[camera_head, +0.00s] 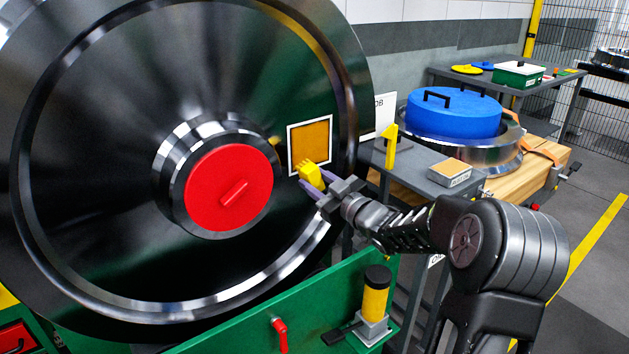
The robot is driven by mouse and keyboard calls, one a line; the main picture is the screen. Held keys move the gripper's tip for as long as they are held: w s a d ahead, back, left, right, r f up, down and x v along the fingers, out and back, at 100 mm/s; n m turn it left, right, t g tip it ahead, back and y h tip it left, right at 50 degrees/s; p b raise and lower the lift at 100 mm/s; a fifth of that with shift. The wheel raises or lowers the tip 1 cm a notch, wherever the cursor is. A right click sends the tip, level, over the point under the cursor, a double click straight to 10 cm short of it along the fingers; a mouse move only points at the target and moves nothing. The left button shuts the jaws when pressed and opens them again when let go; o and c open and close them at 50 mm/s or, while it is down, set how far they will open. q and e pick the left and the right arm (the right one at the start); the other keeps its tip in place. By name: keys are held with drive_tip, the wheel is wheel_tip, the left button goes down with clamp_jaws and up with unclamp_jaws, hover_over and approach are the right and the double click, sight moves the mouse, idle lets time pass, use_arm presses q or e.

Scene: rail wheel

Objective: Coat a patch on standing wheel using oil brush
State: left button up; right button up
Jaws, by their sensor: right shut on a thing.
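The large black standing wheel (90,160) fills the left of the view, with a red hub cap (222,190) at its centre. A square amber patch with a white border (310,142) is on the wheel face, right of the hub. My right gripper (320,186) is shut on a yellow oil brush (309,172). The brush is at the lower edge of the patch, overlapping it in the picture; I cannot tell whether it touches the wheel. The gripper hides part of the brush. My left gripper is not in view.
At right are a grey stand with a small labelled box (450,172), a blue lid (454,112) on a metal wheel, and a grey table with a green box (518,75).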

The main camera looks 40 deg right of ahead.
drive_tip(key=shift+s, duration=1.4)
drive_tip(key=shift+a, duration=0.1)
